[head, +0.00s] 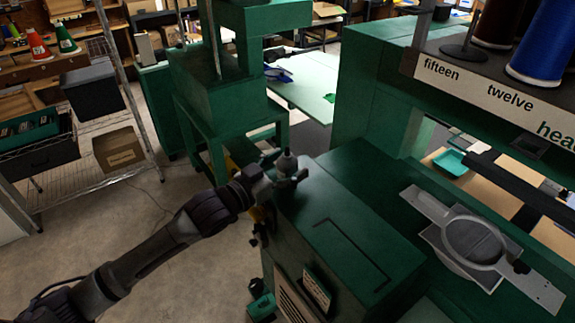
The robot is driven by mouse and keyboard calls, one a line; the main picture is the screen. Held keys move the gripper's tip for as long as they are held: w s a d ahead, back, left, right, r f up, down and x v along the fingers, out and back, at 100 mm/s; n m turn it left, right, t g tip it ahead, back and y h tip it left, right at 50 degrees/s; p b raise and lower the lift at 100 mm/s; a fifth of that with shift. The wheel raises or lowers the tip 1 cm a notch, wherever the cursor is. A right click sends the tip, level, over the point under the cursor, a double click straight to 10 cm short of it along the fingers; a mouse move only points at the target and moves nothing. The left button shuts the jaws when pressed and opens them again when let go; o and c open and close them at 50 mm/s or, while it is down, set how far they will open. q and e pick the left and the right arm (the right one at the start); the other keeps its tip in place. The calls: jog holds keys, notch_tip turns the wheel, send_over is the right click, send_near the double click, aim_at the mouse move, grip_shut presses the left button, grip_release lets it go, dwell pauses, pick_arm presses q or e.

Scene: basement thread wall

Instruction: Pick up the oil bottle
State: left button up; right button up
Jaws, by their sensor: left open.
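A small dark grey bottle with a pointed top, which looks like the oil bottle (288,162), stands upright at the near left corner of the green machine top. My left gripper (284,174) is at the bottle, with its arm coming in from the lower left. Its jaws are open, with finger parts showing on both sides of the bottle. I cannot tell whether they touch it. The lower part of the bottle is hidden by the gripper. My right gripper is not in view.
The green machine top (345,215) is mostly clear right of the bottle. A metal hoop arm (472,240) lies farther right. Thread spools (546,45) stand on a labelled shelf above. A wire rack (75,185) with boxes is at left, with open floor between.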

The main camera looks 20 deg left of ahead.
pick_arm(q)
jog(key=shift+c, duration=0.2)
jog(key=c, duration=1.3)
jog(key=shift+o, duration=0.2)
jog(key=shift+r, duration=0.1)
